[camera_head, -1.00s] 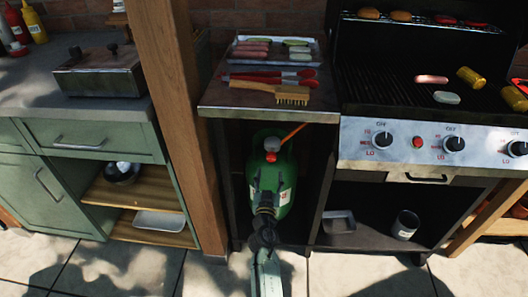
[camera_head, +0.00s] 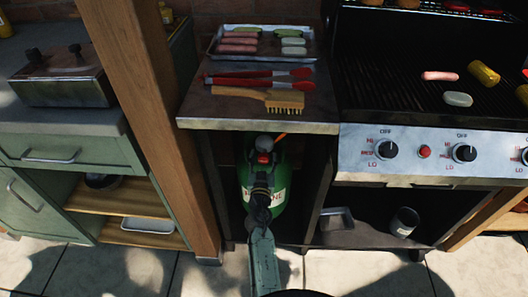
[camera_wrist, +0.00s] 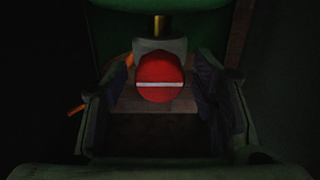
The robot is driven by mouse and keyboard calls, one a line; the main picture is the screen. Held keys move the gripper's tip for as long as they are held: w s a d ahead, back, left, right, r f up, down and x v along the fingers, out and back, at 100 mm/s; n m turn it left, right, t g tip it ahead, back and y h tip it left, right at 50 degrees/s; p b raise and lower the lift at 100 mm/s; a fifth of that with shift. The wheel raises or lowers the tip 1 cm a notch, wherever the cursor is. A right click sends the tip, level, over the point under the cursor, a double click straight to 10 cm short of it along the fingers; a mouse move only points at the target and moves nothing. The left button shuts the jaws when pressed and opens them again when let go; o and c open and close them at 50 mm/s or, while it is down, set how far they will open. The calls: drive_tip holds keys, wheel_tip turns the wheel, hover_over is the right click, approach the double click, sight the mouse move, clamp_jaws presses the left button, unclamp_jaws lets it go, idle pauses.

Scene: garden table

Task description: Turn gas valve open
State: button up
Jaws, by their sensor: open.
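The green gas bottle (camera_head: 278,178) stands in the open compartment under the side shelf. Its round red valve knob (camera_head: 264,143) sits on top and shows in the wrist view (camera_wrist: 160,78) with a white stripe lying level across it. My gripper (camera_head: 262,168) points into the compartment, in front of the bottle. In the wrist view my gripper (camera_wrist: 165,90) is open, with one finger on each side of the knob. Dark gaps show between the fingers and the knob; I cannot tell how deep the fingertips reach around it.
The shelf top (camera_head: 200,108) above holds a tray (camera_head: 312,55) of food, red tongs (camera_head: 260,75) and a brush (camera_head: 285,100). The grill (camera_head: 450,150) is to the right, a wooden post (camera_head: 150,120) to the left. An orange hose (camera_wrist: 76,110) runs beside the valve.

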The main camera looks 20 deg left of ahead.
drive_tip(key=shift+w, duration=0.1)
drive_tip(key=c, duration=1.1)
drive_tip(key=shift+c, duration=0.2)
